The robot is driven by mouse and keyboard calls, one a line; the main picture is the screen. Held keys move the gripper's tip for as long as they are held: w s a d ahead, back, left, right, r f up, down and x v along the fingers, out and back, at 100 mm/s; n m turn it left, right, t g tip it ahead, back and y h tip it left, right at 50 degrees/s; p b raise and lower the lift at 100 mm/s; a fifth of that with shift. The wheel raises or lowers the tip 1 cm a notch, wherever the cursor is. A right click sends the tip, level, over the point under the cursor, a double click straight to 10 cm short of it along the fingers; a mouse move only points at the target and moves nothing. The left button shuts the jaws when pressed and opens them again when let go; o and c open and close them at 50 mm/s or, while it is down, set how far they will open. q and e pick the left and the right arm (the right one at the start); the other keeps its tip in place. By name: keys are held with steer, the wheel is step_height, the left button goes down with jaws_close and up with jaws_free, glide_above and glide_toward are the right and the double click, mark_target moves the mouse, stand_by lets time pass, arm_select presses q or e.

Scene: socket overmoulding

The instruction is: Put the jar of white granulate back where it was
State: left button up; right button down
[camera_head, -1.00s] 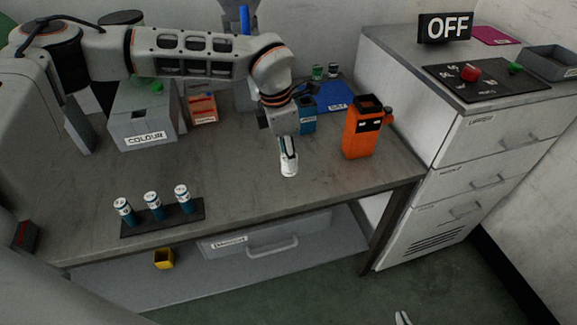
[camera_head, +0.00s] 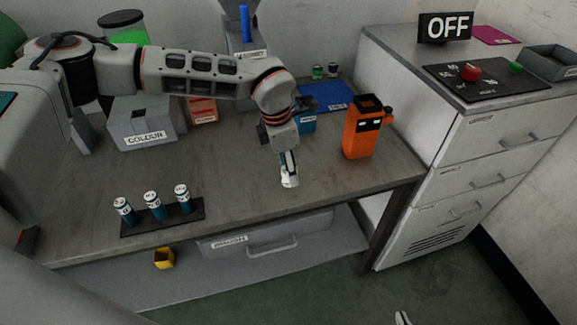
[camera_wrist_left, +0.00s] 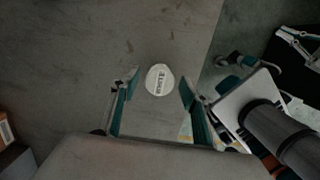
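The jar of white granulate, as I take it, is the small white-topped container (camera_head: 290,182) near the front middle of the table. From above in the left wrist view it is a round white lid with a label (camera_wrist_left: 159,80). My left gripper (camera_head: 287,165) points down over it. In the left wrist view its two teal fingers (camera_wrist_left: 160,78) stand on either side of the lid, with a narrow gap on each side. The jar's lower part is hard to make out. Of my right gripper, only a pale tip (camera_head: 403,318) shows at the bottom edge.
A dark rack (camera_head: 190,219) with three white-capped blue bottles stands at the front left. An orange container (camera_head: 362,138) is to the right, a grey COLOUR box (camera_head: 146,125) at the back left. A blue mat (camera_head: 325,96) lies behind. The table around the jar is clear.

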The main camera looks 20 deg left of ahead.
mark_target(282, 170)
arm_select(q)
step_height(282, 170, up, 12)
steer(key=s+a, duration=0.1)
steer(key=shift+a, duration=0.25)
stand_by(0.7)
